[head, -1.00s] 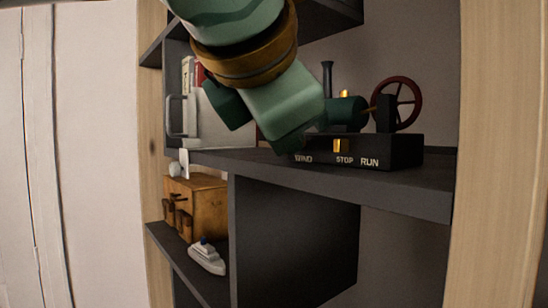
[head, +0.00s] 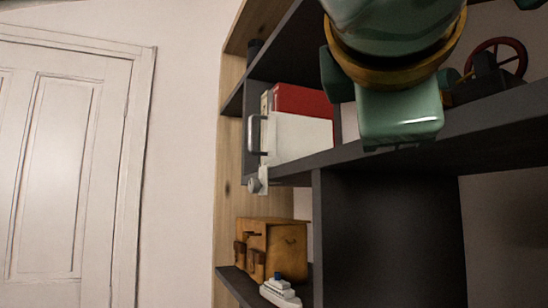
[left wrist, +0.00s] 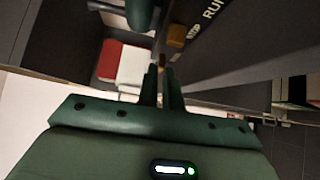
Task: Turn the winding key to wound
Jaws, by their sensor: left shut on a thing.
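The toy steam engine stands on the dark shelf in the head view, with its dark red flywheel (head: 497,52) showing and most of the rest hidden behind my left arm. In the left wrist view its dark base carries a brass knob (left wrist: 176,36) near white lettering that includes RUN. My left gripper (left wrist: 162,78) is shut, its fingers close together beside the base. A small brownish piece, apparently the winding key (left wrist: 162,60), shows at the fingertips, mostly hidden. In the head view my left gripper (head: 399,146) covers the engine's left end. My right gripper is not seen.
A white box with a handle (head: 300,135) and a red box (head: 303,100) stand left of my gripper on the same shelf (head: 380,160). A brown wooden case (head: 287,250) and a toy ship (head: 279,292) are below. A white door (head: 70,170) is at left.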

